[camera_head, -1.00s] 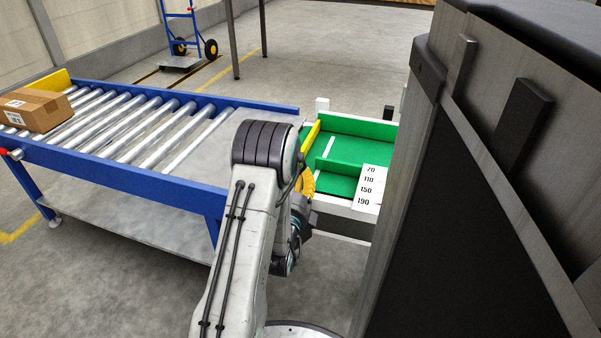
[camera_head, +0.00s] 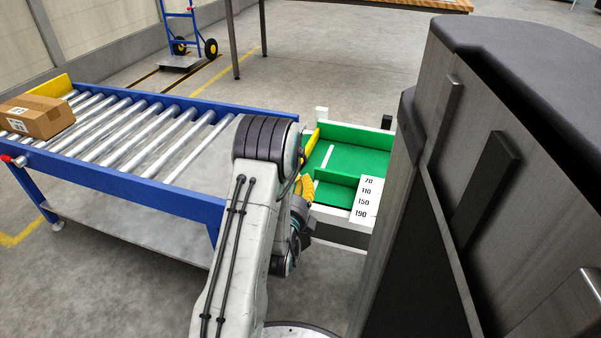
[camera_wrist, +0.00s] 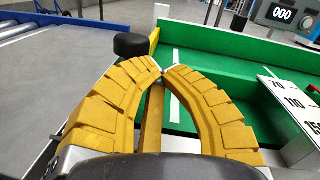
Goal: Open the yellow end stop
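A yellow bar (camera_head: 312,141) stands along the left edge of the green tray, beside the roller table. In the wrist view a yellow bar (camera_wrist: 152,115) runs between and below my fingers, with a yellow end (camera_wrist: 154,40) showing beyond the tips. A round black knob (camera_wrist: 131,45) is just left of that end. In the head view my gripper (camera_head: 305,188) is partly hidden by my arm. Another yellow plate (camera_head: 50,86) is at the roller table's far left end.
The blue-framed roller table (camera_head: 150,187) carries a cardboard box (camera_head: 36,116) at its left. The green tray (camera_head: 345,157) has low green dividers and a white number scale (camera_head: 365,198). A display reading 000 (camera_wrist: 284,14) is at upper right in the wrist view.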

